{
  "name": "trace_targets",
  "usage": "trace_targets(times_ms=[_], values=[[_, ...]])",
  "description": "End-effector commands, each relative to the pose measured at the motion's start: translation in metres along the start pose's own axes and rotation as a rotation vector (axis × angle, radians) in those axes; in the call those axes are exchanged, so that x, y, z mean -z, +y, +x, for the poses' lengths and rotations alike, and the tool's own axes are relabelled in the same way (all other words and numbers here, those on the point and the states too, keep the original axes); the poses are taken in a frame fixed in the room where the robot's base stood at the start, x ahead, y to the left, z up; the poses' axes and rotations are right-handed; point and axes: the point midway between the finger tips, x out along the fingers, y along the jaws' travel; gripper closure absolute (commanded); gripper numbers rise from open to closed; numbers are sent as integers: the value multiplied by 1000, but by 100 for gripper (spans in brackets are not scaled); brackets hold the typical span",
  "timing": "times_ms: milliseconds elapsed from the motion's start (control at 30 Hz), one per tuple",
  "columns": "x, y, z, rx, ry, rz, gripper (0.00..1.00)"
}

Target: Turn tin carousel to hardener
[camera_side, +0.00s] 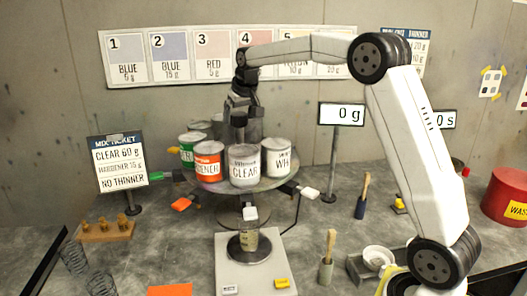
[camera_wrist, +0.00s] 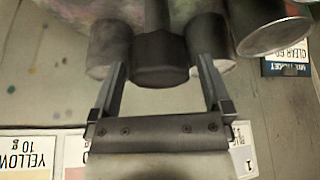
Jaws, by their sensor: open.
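The tin carousel (camera_side: 262,187) is a round grey turntable carrying several tins. The CLEAR tin (camera_side: 245,166) faces front, with a WH-labelled tin (camera_side: 276,158) to its right. An orange-labelled tin (camera_side: 208,162), its word partly readable, and a green-labelled tin (camera_side: 187,150) are to the left. Grey tins behind are partly hidden. Coloured tabs stick out around the rim, including an orange one (camera_side: 181,204). My gripper (camera_side: 240,118) is over the carousel's middle. In the wrist view my open gripper (camera_wrist: 160,68) has its fingers apart, with a dark central part (camera_wrist: 160,45) beyond them.
A cup (camera_side: 249,238) stands on the scale (camera_side: 230,270) below the front white tab (camera_side: 250,213). The mix ticket (camera_side: 118,163) stands left, the 0 g display (camera_side: 341,114) right. Brushes, a tray and a red waste bin (camera_side: 508,196) are at the right.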

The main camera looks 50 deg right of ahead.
Motion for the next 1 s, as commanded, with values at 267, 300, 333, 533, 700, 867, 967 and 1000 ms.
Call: trace_targets(times_ms=[267, 300, 333, 533, 700, 867, 967, 1000], values=[[0, 0, 0, 0, 0, 0, 70], [0, 0, 0, 0, 0, 0, 83], [0, 0, 0, 0, 0, 0, 92], [0, 0, 0, 0, 0, -1, 100], [0, 0, -1, 4, 0, -10, 100], [0, 0, -1, 18, 1, -44, 100], [0, 0, -1, 33, 1, -78, 100], [0, 0, -1, 41, 1, -96, 100]])
